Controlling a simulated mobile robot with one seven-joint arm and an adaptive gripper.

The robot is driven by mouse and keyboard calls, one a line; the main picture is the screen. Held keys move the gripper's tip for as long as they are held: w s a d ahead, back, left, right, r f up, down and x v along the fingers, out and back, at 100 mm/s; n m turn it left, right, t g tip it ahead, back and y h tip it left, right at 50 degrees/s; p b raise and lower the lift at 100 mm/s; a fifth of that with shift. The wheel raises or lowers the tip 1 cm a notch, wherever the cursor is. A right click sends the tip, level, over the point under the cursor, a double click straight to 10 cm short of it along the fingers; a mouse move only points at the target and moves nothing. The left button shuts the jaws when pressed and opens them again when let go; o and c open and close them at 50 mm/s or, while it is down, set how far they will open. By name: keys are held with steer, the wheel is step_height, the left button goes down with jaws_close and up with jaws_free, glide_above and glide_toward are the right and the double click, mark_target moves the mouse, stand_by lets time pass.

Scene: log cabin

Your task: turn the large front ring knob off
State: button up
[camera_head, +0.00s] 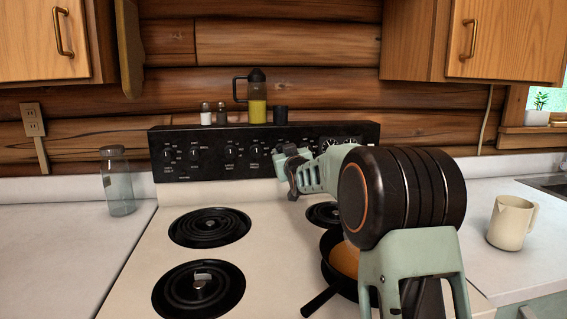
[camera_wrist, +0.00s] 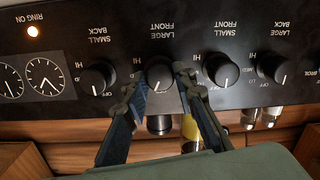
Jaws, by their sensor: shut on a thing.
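The black control panel (camera_head: 215,165) stands at the back of the white stove. In the wrist view, upside down, the large front knob (camera_wrist: 160,70) is a round black dial with a white pointer mark toward the picture's bottom. My gripper (camera_wrist: 158,78) has one finger at each side of this knob and is shut on it. In the head view my gripper (camera_head: 287,165) reaches the panel and hides this knob.
Neighbouring knobs sit close by: small back (camera_wrist: 98,77), small front (camera_wrist: 222,69) and large back (camera_wrist: 275,66). A yellow-filled bottle (camera_head: 257,110) and shakers (camera_head: 206,115) stand on the panel top. A pan (camera_head: 328,268) lies under my arm. A cream jug (camera_head: 511,222) is at right.

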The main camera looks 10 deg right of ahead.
steer(key=n+b, duration=0.3)
steer(key=n, duration=0.1)
steer(key=shift+f+n+b, duration=0.1)
steer(key=shift+n+b, duration=0.2)
steer(key=shift+n, duration=0.1)
steer(key=shift+h, duration=0.3)
steer(key=o, duration=1.2)
steer(key=shift+c, duration=0.2)
steer(key=s, duration=1.2)
steer(key=shift+r, duration=0.45)
